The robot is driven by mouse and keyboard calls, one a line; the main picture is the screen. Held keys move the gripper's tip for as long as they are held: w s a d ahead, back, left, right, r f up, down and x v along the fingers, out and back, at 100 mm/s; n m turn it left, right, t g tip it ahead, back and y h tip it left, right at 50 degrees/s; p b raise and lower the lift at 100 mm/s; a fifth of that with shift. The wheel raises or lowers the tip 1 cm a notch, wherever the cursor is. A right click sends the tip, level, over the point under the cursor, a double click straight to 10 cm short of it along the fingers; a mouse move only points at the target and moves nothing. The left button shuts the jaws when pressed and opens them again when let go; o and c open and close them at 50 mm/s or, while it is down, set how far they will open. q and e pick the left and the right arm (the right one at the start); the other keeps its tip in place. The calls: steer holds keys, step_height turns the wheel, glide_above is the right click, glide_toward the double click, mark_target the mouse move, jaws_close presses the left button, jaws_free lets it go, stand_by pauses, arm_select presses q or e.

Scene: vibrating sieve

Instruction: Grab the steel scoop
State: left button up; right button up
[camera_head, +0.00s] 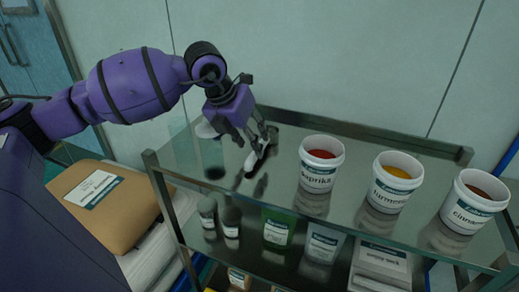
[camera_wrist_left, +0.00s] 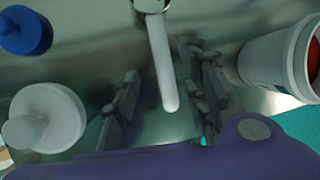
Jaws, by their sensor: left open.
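The steel scoop (camera_head: 256,159) lies on the glass top shelf of the cart, left of the paprika tub. My left gripper (camera_head: 257,142) is over it, pointing down, with its fingers apart. In the left wrist view the scoop's pale, long handle (camera_wrist_left: 162,62) runs between the two open fingers of the left gripper (camera_wrist_left: 168,88). I cannot tell whether the fingers touch it. The scoop's bowl is cut off at the top of that view. My right gripper is not in view.
The paprika tub (camera_head: 319,172) stands close to the right of the gripper, with turmeric (camera_head: 388,190) and cinnamon (camera_head: 468,211) tubs farther right. A lower shelf holds bottles and packets. A brown sack (camera_head: 100,212) lies left of the cart.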

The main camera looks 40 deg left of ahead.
arm_select(q)
steer(key=x, duration=0.4)
steer(key=shift+w+d, duration=0.15)
steer(key=shift+d, duration=0.1)
steer(key=shift+r, duration=0.1)
jaws_close()
